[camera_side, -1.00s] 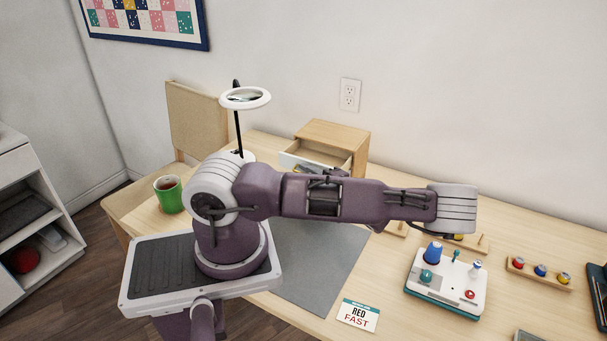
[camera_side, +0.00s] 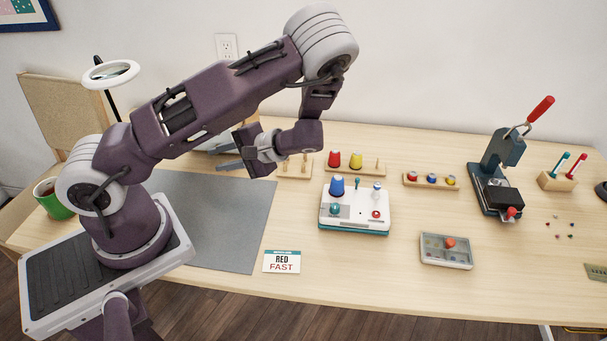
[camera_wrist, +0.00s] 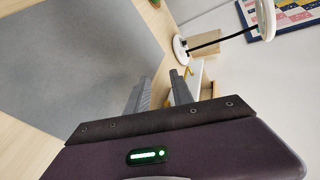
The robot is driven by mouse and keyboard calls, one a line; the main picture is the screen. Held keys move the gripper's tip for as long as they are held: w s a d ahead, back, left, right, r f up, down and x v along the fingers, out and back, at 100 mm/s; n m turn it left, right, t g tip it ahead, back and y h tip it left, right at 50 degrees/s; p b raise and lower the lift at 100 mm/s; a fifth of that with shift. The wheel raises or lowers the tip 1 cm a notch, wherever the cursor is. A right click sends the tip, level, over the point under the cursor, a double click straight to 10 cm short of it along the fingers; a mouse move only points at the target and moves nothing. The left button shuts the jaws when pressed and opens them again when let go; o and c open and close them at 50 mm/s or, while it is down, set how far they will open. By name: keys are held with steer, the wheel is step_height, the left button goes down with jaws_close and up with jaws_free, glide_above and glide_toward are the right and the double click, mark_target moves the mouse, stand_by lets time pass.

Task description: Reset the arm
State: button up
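My gripper (camera_side: 228,153) hangs from my raised, bent arm in the side view. It points left, above the back edge of the grey mat (camera_side: 215,230). In the wrist view its two fingers (camera_wrist: 160,92) stand apart with nothing between them. The small wooden drawer cabinet (camera_wrist: 209,78) lies beyond the fingers there. In the side view my arm and gripper hide most of that cabinet, so I cannot tell how its drawer stands.
A winder-like machine (camera_side: 353,212) with a blue spool stands right of the mat, behind a "RED FAST" card (camera_side: 281,262). Spool racks (camera_side: 355,170) (camera_side: 431,182) stand behind.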

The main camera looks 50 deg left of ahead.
steer(key=d+r+t+h, duration=0.5)
steer(key=d+r+h, duration=0.3)
steer(key=d+r, duration=0.5)
steer(key=s+d+r+m+t+h, duration=0.2)
steer(key=s+d+r+m+t, duration=0.1)
steer(key=s+d+r+t, duration=0.4)
step_height(320, 180, up, 3)
steer(key=shift+s+r+m+h, duration=0.1)
steer(key=shift+s+m+h, duration=0.25)
steer(key=shift+s, duration=0.2)
